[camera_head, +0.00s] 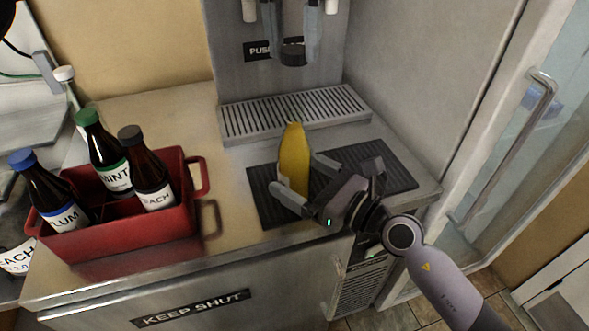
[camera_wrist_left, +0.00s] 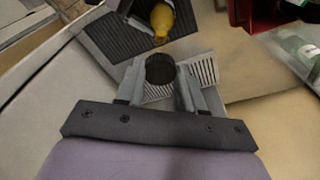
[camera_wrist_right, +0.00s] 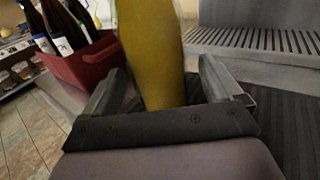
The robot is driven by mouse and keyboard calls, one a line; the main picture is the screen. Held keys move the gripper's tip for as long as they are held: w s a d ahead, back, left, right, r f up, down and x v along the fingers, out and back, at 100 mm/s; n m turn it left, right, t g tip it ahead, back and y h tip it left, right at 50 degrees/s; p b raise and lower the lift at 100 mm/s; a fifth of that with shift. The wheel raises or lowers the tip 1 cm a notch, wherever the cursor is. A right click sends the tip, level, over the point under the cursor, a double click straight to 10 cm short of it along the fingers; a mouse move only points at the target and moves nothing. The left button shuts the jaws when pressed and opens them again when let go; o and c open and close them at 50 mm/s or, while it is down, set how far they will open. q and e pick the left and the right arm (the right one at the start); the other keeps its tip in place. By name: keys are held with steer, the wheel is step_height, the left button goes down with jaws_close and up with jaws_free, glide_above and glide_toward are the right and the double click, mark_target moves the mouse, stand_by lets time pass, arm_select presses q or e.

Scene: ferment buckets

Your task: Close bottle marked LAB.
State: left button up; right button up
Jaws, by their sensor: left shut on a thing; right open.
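A yellow bottle (camera_head: 293,158) stands upright on the dark ribbed mat (camera_head: 390,168). Its narrow top shows no cap, and no LAB marking is visible. My right gripper (camera_head: 292,188) is open, with a finger on either side of the bottle's lower body. The right wrist view shows the bottle (camera_wrist_right: 152,55) between the fingers. My left gripper (camera_head: 291,42) is shut on a dark round cap (camera_head: 292,55), held above and behind the bottle, over the metal drip grate. The cap (camera_wrist_left: 160,69) also shows between the fingers in the left wrist view.
The drip grate (camera_head: 290,112) lies behind the mat under the dispenser (camera_head: 235,65). A glass door with a handle (camera_head: 520,130) stands right.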

steer(key=shift+w+a, duration=0.4)
steer(key=shift+a, duration=0.15)
steer(key=c, duration=1.5)
arm_select(q)
glide_above(293, 127)
steer(key=w, duration=0.1)
steer(key=shift+f, duration=2.5)
steer(key=shift+f, duration=0.9)
steer(key=shift+f, duration=0.5)
arm_select(e)
jaws_close()
arm_select(q)
steer(key=m, duration=0.6)
steer(key=shift+m+g+h, duration=0.3)
